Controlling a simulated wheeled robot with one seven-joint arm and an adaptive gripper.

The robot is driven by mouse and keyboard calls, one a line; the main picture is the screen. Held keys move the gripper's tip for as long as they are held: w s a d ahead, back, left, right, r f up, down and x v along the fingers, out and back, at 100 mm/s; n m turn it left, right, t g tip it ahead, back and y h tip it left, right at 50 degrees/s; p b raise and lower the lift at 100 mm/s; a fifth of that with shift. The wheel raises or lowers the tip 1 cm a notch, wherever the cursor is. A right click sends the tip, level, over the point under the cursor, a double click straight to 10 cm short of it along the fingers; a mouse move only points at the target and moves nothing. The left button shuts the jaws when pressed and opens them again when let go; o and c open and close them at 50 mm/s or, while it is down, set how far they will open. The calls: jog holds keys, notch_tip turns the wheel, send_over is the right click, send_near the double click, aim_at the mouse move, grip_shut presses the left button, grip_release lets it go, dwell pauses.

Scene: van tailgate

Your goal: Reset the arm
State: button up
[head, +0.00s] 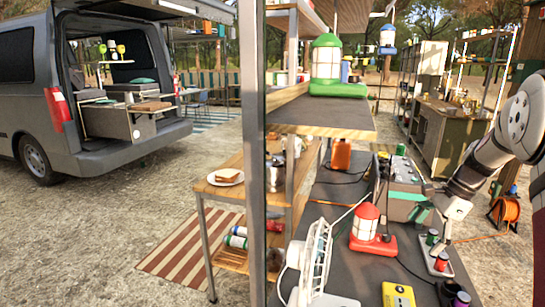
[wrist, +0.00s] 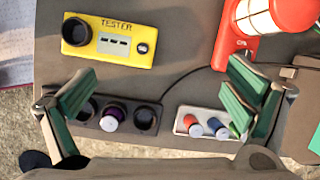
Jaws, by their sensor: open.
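My gripper (head: 432,224) is at the right of the head view, above the dark worktop (head: 345,275). In the wrist view its two green-padded fingers stand wide apart, with nothing held between them (wrist: 162,92). Below it in the wrist view lie a dark holder (wrist: 103,125) with round sockets and a purple-topped piece, and a white tray (wrist: 181,121) with a red-and-white and a blue-and-white spool-like piece. My arm reaches in from the right edge of the head view.
A red lantern (head: 366,226) stands on the worktop near my gripper, with a yellow tester (wrist: 108,43) nearby. A grey-green case (head: 403,190) and a white fan (head: 314,262) also stand there.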

jog(key=s+a+r+n+h+p, duration=0.25)
jog(key=s+a+r+n, duration=0.65)
jog(key=s+a+r, duration=0.65)
jog(key=s+a+r+n+t+p, duration=0.1)
jog(key=s+n, duration=0.4)
jog(key=s, duration=0.6)
jog(key=s+a+r+n+t+h+p, duration=0.1)
jog(key=s+a+r+n+p, duration=0.2)
jog(key=s, duration=0.8)
jog(key=shift+s+a+n+t, duration=0.35)
jog(key=shift+a+n, duration=0.3)
jog(key=shift+n, duration=0.55)
jog(key=shift+w+r, duration=0.1)
jog(key=shift+r, duration=0.05)
